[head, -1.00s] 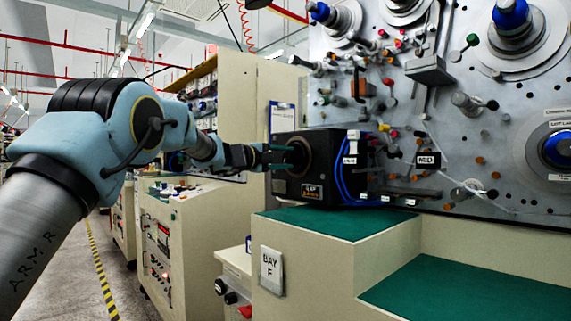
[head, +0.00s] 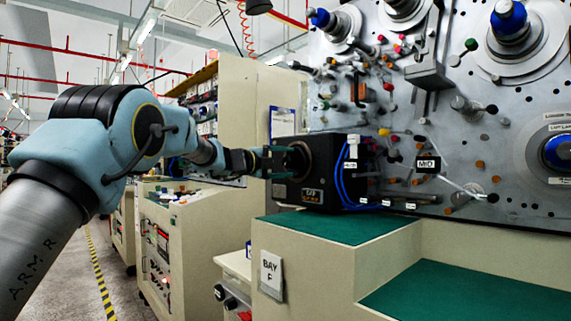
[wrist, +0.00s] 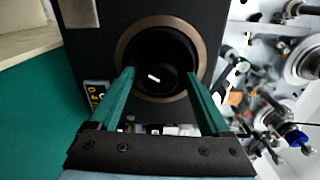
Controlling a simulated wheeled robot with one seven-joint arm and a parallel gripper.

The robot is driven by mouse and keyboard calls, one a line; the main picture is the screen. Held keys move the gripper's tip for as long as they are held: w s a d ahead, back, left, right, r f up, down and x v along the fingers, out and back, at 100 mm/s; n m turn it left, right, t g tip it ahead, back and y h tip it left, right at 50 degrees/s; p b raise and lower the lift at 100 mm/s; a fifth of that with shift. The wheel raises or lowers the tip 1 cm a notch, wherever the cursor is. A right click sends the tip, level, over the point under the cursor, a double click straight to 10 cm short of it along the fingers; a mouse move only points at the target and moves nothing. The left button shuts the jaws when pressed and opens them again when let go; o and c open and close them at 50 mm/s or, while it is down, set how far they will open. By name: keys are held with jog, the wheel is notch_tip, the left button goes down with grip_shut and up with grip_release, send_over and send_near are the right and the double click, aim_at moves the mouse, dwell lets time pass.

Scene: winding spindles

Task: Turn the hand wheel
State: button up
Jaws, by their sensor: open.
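A black box (head: 328,182) stands on the green-topped ledge in the head view. Its face carries a brown ring (wrist: 122,50) around a dark round recess with a dark knob (wrist: 157,74) that bears a white mark; this looks like the hand wheel. My gripper (wrist: 159,80) is open, with one teal finger on each side of the knob in the wrist view. The fingers point at the box face, and nothing is visibly held between them. In the head view my gripper (head: 290,161) is at the front of the box. I cannot tell whether the fingers touch the knob.
A metal panel (head: 500,95) with spindles, pegs and wires rises behind the box on the right. A green-topped ledge (head: 330,227) lies below, with a lower green step (head: 450,290) at the right. A cream cabinet (head: 175,235) stands left. A floor aisle (head: 75,280) is clear.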

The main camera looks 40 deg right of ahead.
jog(key=a+b, duration=0.2)
jog(key=a, duration=0.9)
jog(key=shift+w+b, duration=0.3)
jog(key=shift+b, duration=0.05)
jog(key=shift+d, duration=0.1)
